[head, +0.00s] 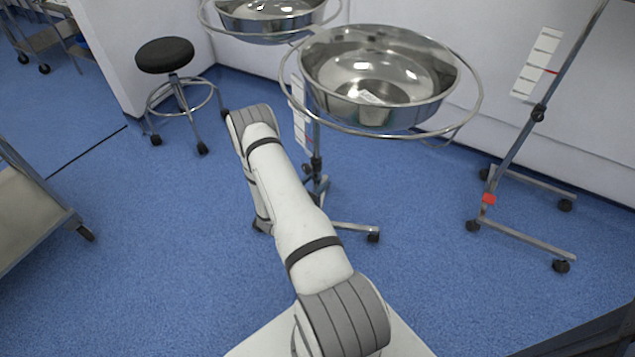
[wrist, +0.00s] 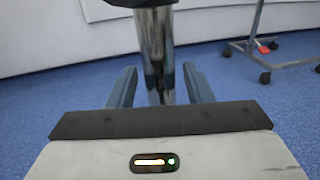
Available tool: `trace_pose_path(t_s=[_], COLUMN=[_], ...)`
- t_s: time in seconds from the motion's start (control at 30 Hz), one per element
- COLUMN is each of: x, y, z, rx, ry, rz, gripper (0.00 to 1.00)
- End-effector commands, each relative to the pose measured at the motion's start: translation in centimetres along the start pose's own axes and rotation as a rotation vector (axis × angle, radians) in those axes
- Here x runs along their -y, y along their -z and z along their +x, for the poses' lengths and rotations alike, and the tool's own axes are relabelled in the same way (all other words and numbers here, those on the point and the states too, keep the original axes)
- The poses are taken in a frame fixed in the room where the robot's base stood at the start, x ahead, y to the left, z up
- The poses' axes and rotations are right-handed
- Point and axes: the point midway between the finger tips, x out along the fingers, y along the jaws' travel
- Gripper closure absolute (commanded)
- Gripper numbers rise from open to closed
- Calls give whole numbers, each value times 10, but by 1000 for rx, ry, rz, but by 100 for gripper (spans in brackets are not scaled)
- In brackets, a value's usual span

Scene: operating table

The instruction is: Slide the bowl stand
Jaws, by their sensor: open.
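The bowl stand carries two shiny steel bowls in ring holders in the head view: a near bowl (head: 380,75) and a far bowl (head: 270,15) cut by the top edge. Its wheeled foot (head: 355,228) is partly hidden by my arm. In the wrist view the stand's chrome post (wrist: 157,60) rises upright, with a dark part at its top. My gripper (wrist: 160,84) is open, with one finger on each side of the post in this view. I see gaps on both sides; depth is hard to tell. The gripper is hidden in the head view.
A black-topped stool (head: 165,55) stands at the left by the white wall. Another wheeled stand (head: 520,235) is at the right. A metal trolley (head: 30,215) is at the left edge. Blue floor (head: 150,290) is clear at the left front.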

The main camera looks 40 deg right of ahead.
Motion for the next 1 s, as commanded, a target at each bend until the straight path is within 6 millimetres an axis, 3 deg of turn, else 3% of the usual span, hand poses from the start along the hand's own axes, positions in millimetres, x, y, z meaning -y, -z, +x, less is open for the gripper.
trace_pose_path(t_s=[0.13, 0.67, 1.0], x=[0, 1, 0], y=[0, 0, 0], z=[0, 0, 1], rx=[0, 0, 0], ry=[0, 2, 0], rz=[0, 0, 1], gripper=[56, 99, 100])
